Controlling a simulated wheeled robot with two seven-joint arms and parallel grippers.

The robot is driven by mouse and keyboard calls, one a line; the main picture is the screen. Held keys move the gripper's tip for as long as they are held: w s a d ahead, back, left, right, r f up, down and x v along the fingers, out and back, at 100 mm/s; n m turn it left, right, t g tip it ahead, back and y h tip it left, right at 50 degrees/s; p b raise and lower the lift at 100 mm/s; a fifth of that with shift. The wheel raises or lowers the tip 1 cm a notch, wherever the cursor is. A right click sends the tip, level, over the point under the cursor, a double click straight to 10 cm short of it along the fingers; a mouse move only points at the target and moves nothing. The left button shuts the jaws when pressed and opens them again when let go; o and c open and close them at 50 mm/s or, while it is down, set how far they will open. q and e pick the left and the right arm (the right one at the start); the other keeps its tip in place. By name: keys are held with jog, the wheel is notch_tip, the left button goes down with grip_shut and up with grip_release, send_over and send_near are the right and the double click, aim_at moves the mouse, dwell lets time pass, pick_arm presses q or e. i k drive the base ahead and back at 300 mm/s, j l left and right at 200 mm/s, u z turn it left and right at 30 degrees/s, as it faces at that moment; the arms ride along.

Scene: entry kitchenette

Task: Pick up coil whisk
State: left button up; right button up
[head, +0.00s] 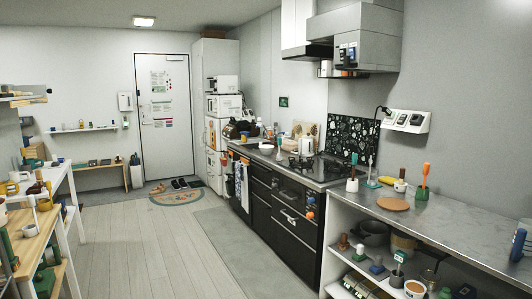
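I cannot make out a coil whisk for certain in the head view; small utensils are too tiny to tell apart. On the grey counter at right, a slim pale upright tool (371,166) stands on a teal base. Left of it, a brown-handled tool (353,168) stands in a white holder. An orange-handled tool (425,174) stands in a green holder (421,193). Neither of my grippers is in view.
The grey counter (450,222) has bare room around a round tan board (393,204). Crowded shelves lie below it. Black drawers and a stove (313,170) stand beyond. White tables with items line the left. The wooden floor (150,245) between is clear.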

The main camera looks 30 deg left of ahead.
aim_at(278, 157)
jog(key=i+j+u, duration=0.15)
jog(key=i+u, duration=0.25)
jog(key=i+j+u, duration=0.1)
jog(key=u, duration=0.25)
jog(key=i+u, duration=0.65)
jog(key=i, duration=0.3)
jog(key=i+u, duration=0.25)
jog(key=i, duration=1.75)
jog(key=i+z, duration=0.35)
jog(key=i+j+z, duration=0.3)
jog(key=i, duration=0.15)
jog(key=i+j+z, duration=0.1)
jog(key=i+z, duration=0.25)
jog(key=i+j+z, duration=0.1)
jog(key=i+z, duration=0.15)
jog(key=z, duration=0.15)
jog(key=i+j+z, duration=0.15)
jog(key=z, duration=0.2)
jog(key=i+j+z, duration=0.25)
jog(key=z, duration=0.15)
jog(key=i+j+z, duration=0.2)
jog(key=z, duration=0.2)
jog(key=i+j+z, duration=0.2)
jog(key=j, duration=0.15)
jog(key=j+z, duration=0.15)
jog(key=j, duration=0.25)
jog(key=i+j+z, duration=0.2)
jog(key=j, duration=0.2)
jog(key=j+z, duration=0.15)
jog(key=j, duration=0.2)
